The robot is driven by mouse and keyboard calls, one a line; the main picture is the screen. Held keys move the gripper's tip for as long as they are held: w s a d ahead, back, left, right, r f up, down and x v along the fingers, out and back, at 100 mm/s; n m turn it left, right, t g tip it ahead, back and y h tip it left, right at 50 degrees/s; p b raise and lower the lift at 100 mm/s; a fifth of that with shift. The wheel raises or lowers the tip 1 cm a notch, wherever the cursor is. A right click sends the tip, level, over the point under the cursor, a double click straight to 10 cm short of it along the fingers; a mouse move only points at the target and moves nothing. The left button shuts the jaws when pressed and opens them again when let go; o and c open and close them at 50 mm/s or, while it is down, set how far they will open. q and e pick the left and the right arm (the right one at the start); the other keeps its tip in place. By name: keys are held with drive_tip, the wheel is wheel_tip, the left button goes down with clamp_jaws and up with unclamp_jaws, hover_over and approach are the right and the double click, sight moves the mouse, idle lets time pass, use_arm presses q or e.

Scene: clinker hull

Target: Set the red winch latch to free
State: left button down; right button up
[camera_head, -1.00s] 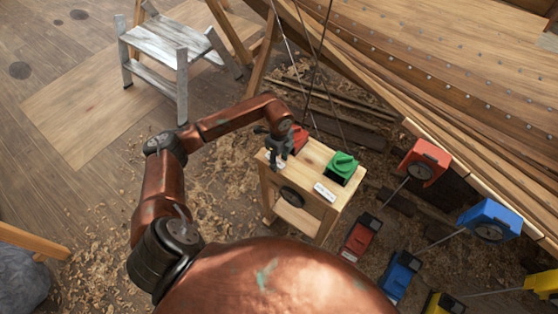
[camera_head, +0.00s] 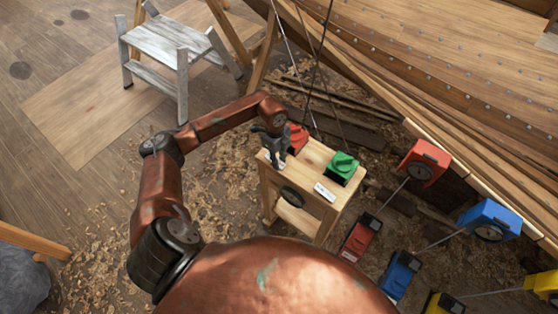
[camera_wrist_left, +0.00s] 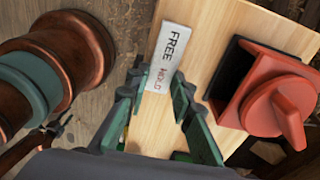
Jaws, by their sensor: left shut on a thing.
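The red winch latch (camera_head: 297,138) stands on the wooden stand (camera_head: 312,157), partly behind my left gripper in the head view. In the left wrist view its round red knob (camera_wrist_left: 283,103) has a raised handle pointing toward the lower right. A white label card (camera_wrist_left: 172,47) with FREE and HOLD printed on it lies beside the latch. My left gripper (camera_wrist_left: 158,88) is over the stand, left of the latch and apart from it. Its fingers flank the HOLD end of the card and are shut on it; the contact is partly hidden. My right gripper is not in view.
A green latch (camera_head: 343,167) with its own white label (camera_head: 324,192) is on the same stand. Red (camera_head: 425,162) and blue (camera_head: 490,219) units stand at right. A grey step stool (camera_head: 172,42) is behind my left arm. The hull (camera_head: 450,75) fills the upper right.

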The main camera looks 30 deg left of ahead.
use_arm(q)
drive_tip(key=shift+a+r+h, duration=0.2)
drive_tip(key=shift+a+h, duration=0.15)
drive_tip(key=shift+h, duration=0.8)
drive_tip(key=shift+a+r+h, duration=0.15)
drive_tip(key=shift+a+h, duration=0.2)
drive_tip(key=shift+h, duration=0.8)
drive_tip(key=c, duration=1.7)
unclamp_jaws()
drive_tip(key=v, duration=1.2)
drive_tip(key=shift+w+a, duration=0.1)
drive_tip(key=shift+w, duration=0.2)
drive_tip(key=shift+f, duration=0.1)
